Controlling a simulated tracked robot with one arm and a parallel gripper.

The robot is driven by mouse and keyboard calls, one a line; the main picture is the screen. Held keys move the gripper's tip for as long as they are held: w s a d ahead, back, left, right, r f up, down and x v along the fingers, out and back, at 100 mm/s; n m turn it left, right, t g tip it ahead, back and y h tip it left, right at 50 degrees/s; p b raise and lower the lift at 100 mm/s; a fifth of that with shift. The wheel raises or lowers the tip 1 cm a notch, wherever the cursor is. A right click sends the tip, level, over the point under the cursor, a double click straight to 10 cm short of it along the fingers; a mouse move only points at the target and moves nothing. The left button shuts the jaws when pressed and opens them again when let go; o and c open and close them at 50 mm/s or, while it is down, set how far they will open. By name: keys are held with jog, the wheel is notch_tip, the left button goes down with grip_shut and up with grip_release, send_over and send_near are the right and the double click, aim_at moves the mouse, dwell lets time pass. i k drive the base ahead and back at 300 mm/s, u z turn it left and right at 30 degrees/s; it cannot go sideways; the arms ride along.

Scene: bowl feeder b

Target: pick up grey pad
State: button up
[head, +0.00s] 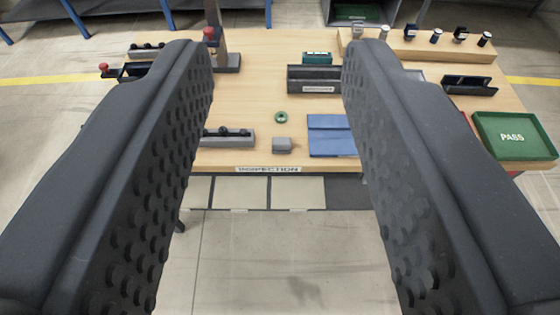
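A small grey block-like piece (283,145), which looks like the grey pad, lies near the front edge of the wooden table (250,100). It sits between a grey holder with dark knobs and a blue folder or cloth. My gripper (278,55) is open, with its two dark studded fingers wide apart on the left and right of the picture. Nothing is between the fingers close to the camera. The grey piece shows in the gap, farther off and apart from both fingers.
A green ring (281,117) lies behind the grey piece, and a blue folder or cloth (332,135) lies right of it. A knobbed grey holder (229,137) is on the left. A dark slotted block (314,78) stands farther back. A green PASS tray (514,136) is at right.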

aim_at(280, 145)
jog(key=z, duration=0.1)
jog(key=i, duration=0.95)
jog(key=u, duration=0.6)
